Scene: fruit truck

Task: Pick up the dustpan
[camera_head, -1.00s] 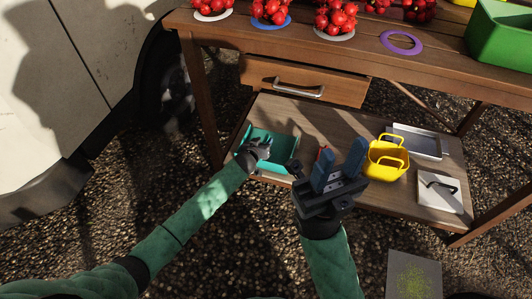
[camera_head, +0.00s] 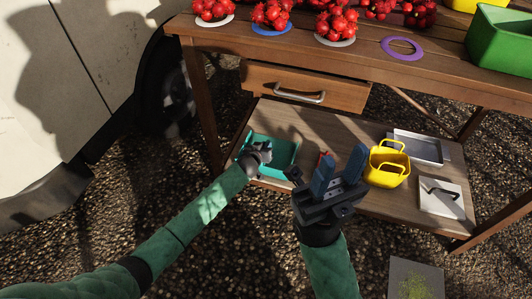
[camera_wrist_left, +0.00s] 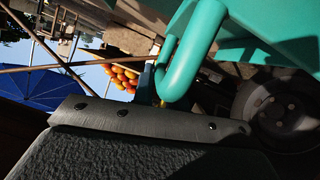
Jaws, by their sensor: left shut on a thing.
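The teal dustpan (camera_head: 284,150) lies on the lower wooden shelf, towards its left end. My left gripper (camera_head: 262,151) is at its near left side, shut on the dustpan's handle. The fingertips are hard to make out in the head view. In the left wrist view the teal loop handle (camera_wrist_left: 193,50) is close up, with part of the teal body above it. My right gripper (camera_head: 340,166) has its two blue fingers apart and empty, in front of the shelf's middle.
A yellow basket (camera_head: 386,175), a grey tray (camera_head: 428,151) and a white item with a dark handle (camera_head: 428,207) are right on the shelf. The drawer (camera_head: 345,93) and the tabletop (camera_head: 245,33) overhang it. A grey board (camera_head: 402,272) lies on the ground.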

